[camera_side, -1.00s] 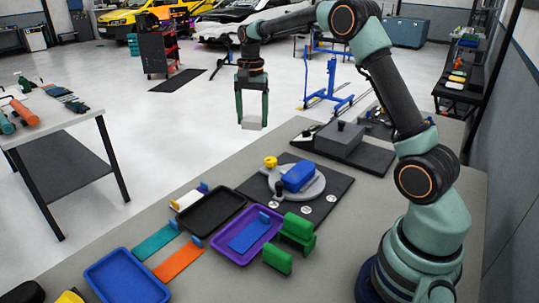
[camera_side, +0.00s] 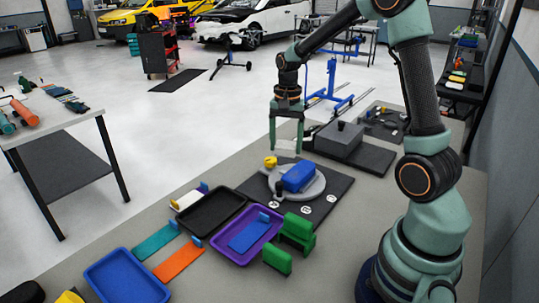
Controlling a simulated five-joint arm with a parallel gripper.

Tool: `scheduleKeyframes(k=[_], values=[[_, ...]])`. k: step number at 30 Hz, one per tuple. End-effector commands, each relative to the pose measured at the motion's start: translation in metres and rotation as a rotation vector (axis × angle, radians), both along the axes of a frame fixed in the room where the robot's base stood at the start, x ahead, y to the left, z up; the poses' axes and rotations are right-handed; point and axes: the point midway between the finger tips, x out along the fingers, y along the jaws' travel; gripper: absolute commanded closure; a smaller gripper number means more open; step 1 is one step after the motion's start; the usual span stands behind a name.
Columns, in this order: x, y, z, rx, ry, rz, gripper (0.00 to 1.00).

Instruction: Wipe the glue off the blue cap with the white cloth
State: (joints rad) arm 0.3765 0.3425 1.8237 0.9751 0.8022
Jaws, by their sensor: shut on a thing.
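The blue cap (camera_side: 298,177) lies on a round grey disc (camera_side: 318,188) on a dark board. No glue can be made out on it at this size. My gripper (camera_side: 286,151) points down just behind and slightly left of the cap in the picture, above the board's far edge. It is shut on the white cloth, a small pale block, which is hard to make out between the fingers against the pale floor. The gripper looks apart from the cap.
A yellow knob (camera_side: 270,161) and a small dark post (camera_side: 279,187) stand at the disc's left side. A grey block on a dark plate (camera_side: 366,157) sits behind right. Green blocks (camera_side: 297,229), a purple tray (camera_side: 243,257), a black tray (camera_side: 211,211) and a blue tray (camera_side: 125,277) lie in front.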

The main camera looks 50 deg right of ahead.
Motion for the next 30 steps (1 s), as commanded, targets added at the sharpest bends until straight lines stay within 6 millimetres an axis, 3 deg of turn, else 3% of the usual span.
scheduleKeyframes(k=[19, 30], values=[[-0.001, 0.001, -0.065, 0.002, 0.005, 0.000, 0.71], [-0.036, 0.000, -0.062, 0.001, 0.001, -0.002, 0.71]])
